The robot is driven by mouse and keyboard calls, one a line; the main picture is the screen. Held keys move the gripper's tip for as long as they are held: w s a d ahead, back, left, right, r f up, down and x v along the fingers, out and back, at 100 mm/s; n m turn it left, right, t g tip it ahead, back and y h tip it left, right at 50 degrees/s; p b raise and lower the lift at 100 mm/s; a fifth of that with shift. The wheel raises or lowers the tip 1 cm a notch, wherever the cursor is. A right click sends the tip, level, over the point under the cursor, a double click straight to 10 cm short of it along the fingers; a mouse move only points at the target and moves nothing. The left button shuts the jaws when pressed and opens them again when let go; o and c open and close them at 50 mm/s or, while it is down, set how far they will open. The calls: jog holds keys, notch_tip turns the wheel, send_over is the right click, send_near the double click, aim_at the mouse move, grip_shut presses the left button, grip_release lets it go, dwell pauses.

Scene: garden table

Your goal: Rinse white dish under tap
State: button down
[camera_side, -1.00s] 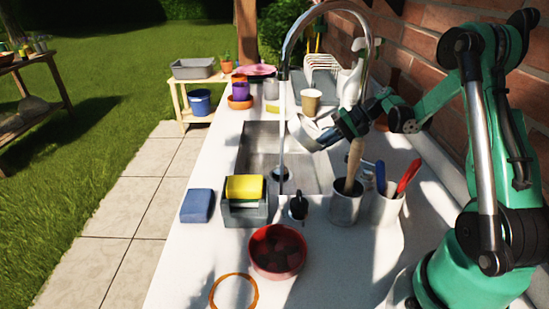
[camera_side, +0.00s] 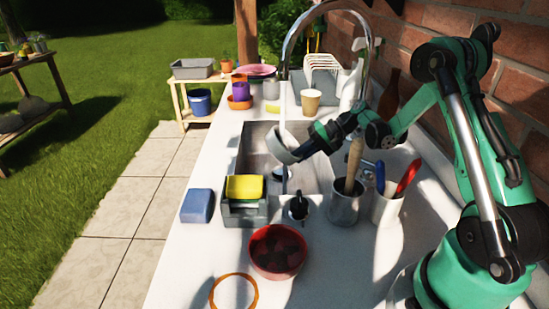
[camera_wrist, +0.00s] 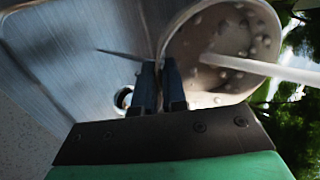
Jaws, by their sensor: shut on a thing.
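The white dish (camera_side: 281,148) is tilted over the sink (camera_side: 256,146), under the curved metal tap (camera_side: 287,42). My gripper (camera_side: 303,148) is shut on the dish's right edge. In the wrist view my gripper (camera_wrist: 160,76) grips the rim of the dish (camera_wrist: 218,40), which shows many drops or bubbles on its inner face. A white water stream (camera_wrist: 270,68) reaches into the dish there. In the side view the stream (camera_side: 283,103) falls from the tap onto the dish. My fingers hide part of the rim.
A sponge caddy (camera_side: 246,213), blue sponge (camera_side: 197,206) and red bowl (camera_side: 277,262) are in front. A tan cup (camera_side: 311,102) and white rack (camera_side: 322,64) stand behind.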

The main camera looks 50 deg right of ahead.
jog(key=v, duration=0.7)
jog(key=shift+s+d+f, duration=0.2)
jog(key=shift+s, duration=0.1)
dwell(1.0)
jog(key=a+r+m+t+h, duration=0.1)
jog(key=a+r+m+h, duration=0.2)
jog(key=a, duration=0.6)
jog(key=a+r+m+t+h, duration=0.2)
jog(key=a+r+m+h, duration=0.2)
jog(key=a+r+m, duration=0.2)
jog(key=shift+a+r, duration=1.1)
jog(key=shift+a, duration=0.55)
jog(key=shift+a, duration=0.1)
